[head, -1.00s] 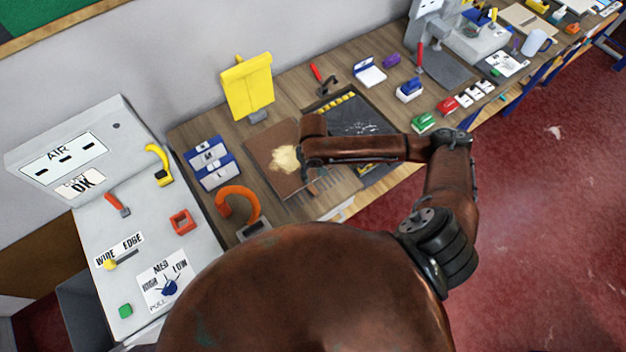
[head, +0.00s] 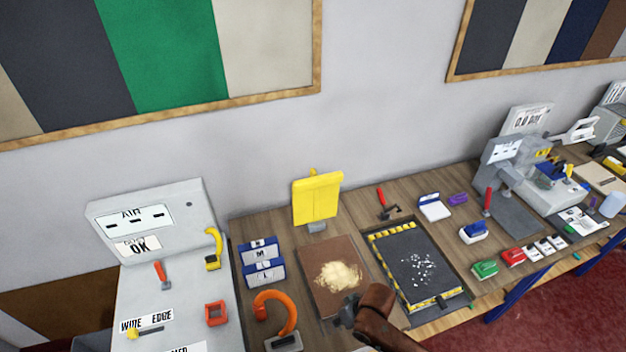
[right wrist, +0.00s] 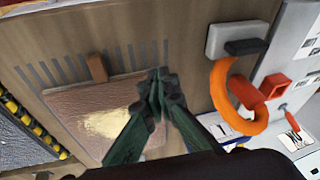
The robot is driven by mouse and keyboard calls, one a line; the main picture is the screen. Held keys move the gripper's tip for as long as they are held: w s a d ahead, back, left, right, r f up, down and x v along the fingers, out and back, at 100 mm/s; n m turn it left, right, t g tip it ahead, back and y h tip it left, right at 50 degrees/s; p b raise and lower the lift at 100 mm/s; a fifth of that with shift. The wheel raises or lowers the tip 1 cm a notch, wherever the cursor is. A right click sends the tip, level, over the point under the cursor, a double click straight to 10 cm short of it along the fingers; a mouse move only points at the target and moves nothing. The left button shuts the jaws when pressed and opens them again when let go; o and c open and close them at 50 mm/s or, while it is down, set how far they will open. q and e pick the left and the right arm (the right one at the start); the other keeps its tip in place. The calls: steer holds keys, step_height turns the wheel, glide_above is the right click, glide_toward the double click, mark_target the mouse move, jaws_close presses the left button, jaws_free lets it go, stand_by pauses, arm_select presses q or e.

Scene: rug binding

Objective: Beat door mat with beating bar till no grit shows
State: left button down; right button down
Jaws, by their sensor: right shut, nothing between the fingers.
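A flat brown mat (head: 318,258) lies on the wooden bench with a pale, sandy patch of grit (head: 338,276) on it. Both also show in the right wrist view, the mat (right wrist: 75,108) and the grit (right wrist: 106,122). My right gripper (head: 346,312) is at the mat's front right corner. In the right wrist view its fingers (right wrist: 158,80) are together and empty, in front of the mat's edge. No beating bar is clearly identifiable; a small brown block (right wrist: 97,68) stands at the mat's edge. My left gripper is out of view.
A dark panel with a hazard-striped frame (head: 380,254) and white specks lies right of the mat. An orange hook (head: 291,314) on a grey base and blue-white boxes (head: 262,262) are left. A yellow board (head: 317,198) and red-handled tool (head: 387,205) stand behind.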

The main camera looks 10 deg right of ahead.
steer(key=s+d+f+m+t+h+b, duration=0.1)
steer(key=s+d+f, duration=0.2)
steer(key=s+d, duration=0.25)
steer(key=s+d+f+m+h, duration=0.1)
steer(key=s+d+f+h, duration=0.2)
steer(key=d, duration=0.4)
steer(key=s+d+f+g+b, duration=0.1)
steer(key=s+f+b, duration=0.35)
steer(key=f, duration=1.35)
steer(key=s+d+f+g+b, duration=0.1)
steer(key=s+f+b, duration=0.3)
steer(key=f, duration=1.3)
steer(key=s+f+g+b, duration=0.1)
steer(key=s+f+b, duration=0.3)
steer(key=s+f, duration=1.5)
step_height(320, 180, down, 3)
steer(key=shift+s+r+y+b, duration=0.2)
steer(key=shift+y+b, duration=0.1)
steer(key=shift+y, duration=0.1)
steer(key=shift+d, duration=0.1)
